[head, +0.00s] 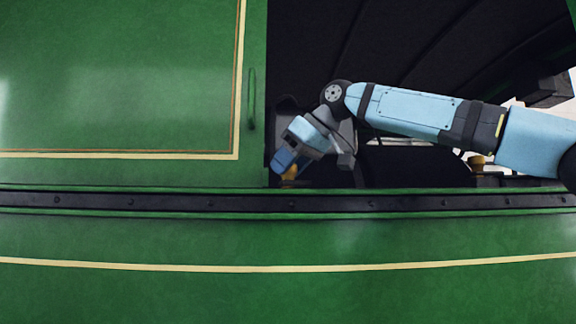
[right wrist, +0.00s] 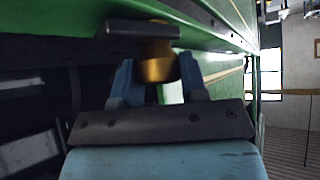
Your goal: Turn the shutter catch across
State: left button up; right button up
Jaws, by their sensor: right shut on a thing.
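The shutter catch shows in the right wrist view as a brass, round body (right wrist: 157,66) with a dark flat bar across its end. In the head view only a little of its brass (head: 291,172) shows at the sill, mostly hidden by my right gripper (head: 284,163). My right gripper's blue fingers (right wrist: 157,78) are on both sides of the brass body, shut on it. The bar lies crosswise in the wrist picture, beyond the fingertips. My left gripper is not in view.
A second brass fitting (head: 477,160) stands on the sill farther right. A green panel (head: 120,80) with a thin handle (head: 251,100) is left of the opening. A dark riveted rail (head: 330,203) runs below. The opening's inside is dark.

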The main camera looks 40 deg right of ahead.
jog(key=n+g+y, duration=0.2)
jog(key=n, duration=0.2)
jog(key=shift+y, duration=0.4)
jog(key=n+g, duration=0.1)
jog(key=n, duration=0.1)
jog(key=n+g+y, duration=0.1)
jog(key=n, duration=0.1)
jog(key=shift+g+y, duration=0.3)
jog(key=n+g, duration=0.3)
jog(key=n, duration=0.1)
jog(key=shift+y, duration=0.4)
jog(key=shift+n+g, duration=1.3)
jog(key=shift+n, duration=0.4)
jog(key=o, duration=0.9)
